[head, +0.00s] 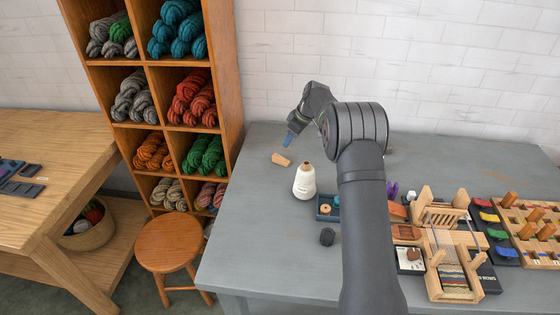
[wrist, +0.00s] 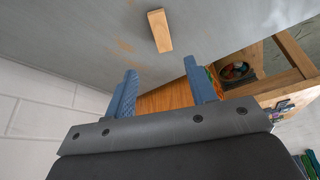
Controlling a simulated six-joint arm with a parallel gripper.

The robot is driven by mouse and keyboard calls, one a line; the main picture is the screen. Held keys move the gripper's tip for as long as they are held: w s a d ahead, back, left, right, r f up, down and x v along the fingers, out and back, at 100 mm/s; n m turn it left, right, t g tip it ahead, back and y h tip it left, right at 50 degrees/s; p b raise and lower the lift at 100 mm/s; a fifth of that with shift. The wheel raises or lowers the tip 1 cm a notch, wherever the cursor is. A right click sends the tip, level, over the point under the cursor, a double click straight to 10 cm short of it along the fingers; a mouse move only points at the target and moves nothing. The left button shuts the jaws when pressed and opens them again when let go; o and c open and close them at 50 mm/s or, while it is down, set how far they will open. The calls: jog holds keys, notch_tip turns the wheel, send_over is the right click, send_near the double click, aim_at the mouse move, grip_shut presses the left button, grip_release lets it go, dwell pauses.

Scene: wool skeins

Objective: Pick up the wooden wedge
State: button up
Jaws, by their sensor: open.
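The wooden wedge (head: 281,159) is a small light-wood block lying on the grey table, toward its far left part in the head view. In the wrist view the wedge (wrist: 160,31) lies beyond the fingertips, roughly centred between the two fingers and apart from them. My gripper (head: 289,140) is above the table by the wedge, slightly up and to the right of it in the head view. Its two blue fingers (wrist: 158,80) are spread apart with nothing between them in the wrist view.
A white cone of yarn (head: 304,183) stands close to the wedge, at its lower right. A blue tray (head: 325,214) and a dark lump (head: 327,237) sit nearer. A loom (head: 450,255) stands at the right. The grey table (head: 245,220) is clear at its left.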

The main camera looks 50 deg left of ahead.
send_over(279, 157)
jog(key=w+d, duration=0.1)
jog(key=d, duration=0.2)
jog(key=f, duration=0.5)
jog(key=shift+w+a+f, duration=0.2)
jog(key=shift+f, duration=0.1)
jog(key=x, duration=0.5)
jog(key=shift+s+a, duration=0.1)
jog(key=shift+s, duration=0.15)
jog(key=c, duration=1.1)
jog(key=shift+o, duration=0.2)
jog(key=shift+r, duration=0.1)
